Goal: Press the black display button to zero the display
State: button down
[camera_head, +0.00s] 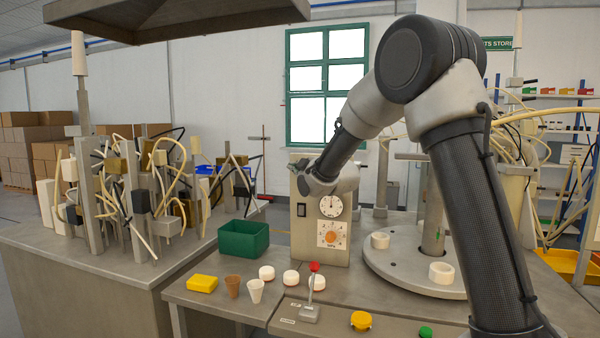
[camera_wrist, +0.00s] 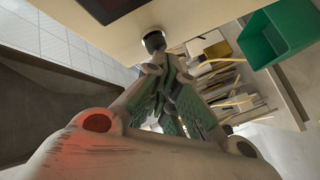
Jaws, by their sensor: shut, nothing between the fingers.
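A beige panel box (camera_head: 335,250) stands on the bench, with a white round dial (camera_head: 331,206) and an orange knob (camera_head: 330,239) on its front. In the wrist view, a round black button (camera_wrist: 153,40) sticks out of the panel face, near a dark rectangular window (camera_wrist: 108,6). My gripper (camera_wrist: 157,68) is shut and empty, its fingertips right at the button; I cannot tell whether they touch. In the head view, my gripper (camera_head: 302,168) is at the upper front of the box, and my arm hides part of that face; the button is not clear there.
A green bin (camera_head: 243,239) stands left of the box. A red-knobbed lever (camera_head: 312,285), white pucks, cups and a yellow block (camera_head: 202,283) sit in front. A round turntable (camera_head: 400,275) is on the right. A cluttered wire rack (camera_head: 140,200) stands at left.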

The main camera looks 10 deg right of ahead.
jog(key=shift+w+d, duration=0.1)
jog(key=shift+w, duration=0.05)
dwell(0.5)
jog(key=shift+s+a, duration=0.45)
jog(key=shift+s, duration=0.35)
jog(key=shift+s+a, duration=0.4)
jog(key=shift+s, duration=0.3)
jog(key=shift+s+a, duration=0.45)
jog(key=shift+s, duration=0.3)
jog(key=shift+s+a, duration=0.4)
jog(key=shift+s, duration=0.3)
